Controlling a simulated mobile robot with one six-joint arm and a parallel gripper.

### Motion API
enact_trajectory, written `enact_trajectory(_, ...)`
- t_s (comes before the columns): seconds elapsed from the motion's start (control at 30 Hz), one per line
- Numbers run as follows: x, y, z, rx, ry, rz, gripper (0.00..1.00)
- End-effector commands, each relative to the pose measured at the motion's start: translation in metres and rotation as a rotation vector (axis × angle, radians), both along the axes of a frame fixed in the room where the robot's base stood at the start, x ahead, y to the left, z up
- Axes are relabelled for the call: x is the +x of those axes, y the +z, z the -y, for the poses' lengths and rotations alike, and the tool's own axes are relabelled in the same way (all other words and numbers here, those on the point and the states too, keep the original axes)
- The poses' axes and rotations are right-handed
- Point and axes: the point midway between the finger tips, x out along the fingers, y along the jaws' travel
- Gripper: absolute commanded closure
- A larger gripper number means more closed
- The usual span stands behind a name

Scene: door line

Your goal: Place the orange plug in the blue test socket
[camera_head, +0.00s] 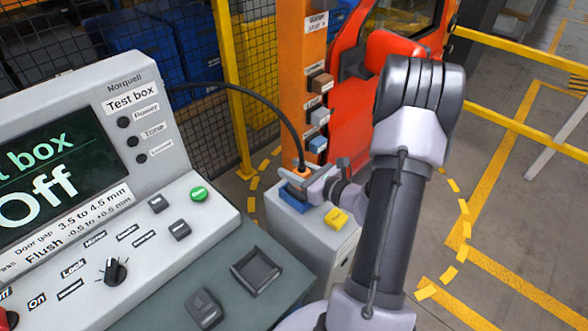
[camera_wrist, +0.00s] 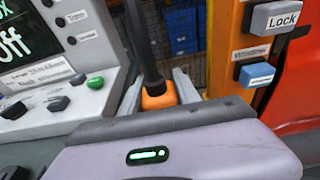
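The orange plug (camera_head: 303,172) is on the end of a black cable. My gripper (camera_head: 305,181) has its fingers on both sides of it, and in the wrist view the plug (camera_wrist: 158,98) fills the space between the two fingers. A blue socket block (camera_head: 294,203) is on top of a grey pedestal, just below my fingers and partly covered by them. I cannot tell whether the plug touches it. A second blue block (camera_head: 317,144) is on the orange post; it also shows in the wrist view (camera_wrist: 257,75).
A yellow block (camera_head: 336,218) is beside the blue one on the pedestal (camera_head: 338,245). The test box (camera_head: 150,150) reads "Off" at left; the cable (camera_head: 255,95) arches from it. The orange post (camera_head: 290,50) and red door (camera_head: 350,120) stand behind. A black tray (camera_head: 257,270) is in front.

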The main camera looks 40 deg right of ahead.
Motion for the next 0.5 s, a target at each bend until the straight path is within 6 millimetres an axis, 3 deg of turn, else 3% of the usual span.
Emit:
enact_trajectory(0.1,0.0,0.0005,0.0001,0.0,0.0,0.0,0.42)
enact_trajectory(0.43,0.0,0.0065,0.0002,0.0,0.0,0.0,0.42)
enact_trajectory(0.5,-0.0099,0.0072,0.002,0.0,-0.003,-0.001,0.42)
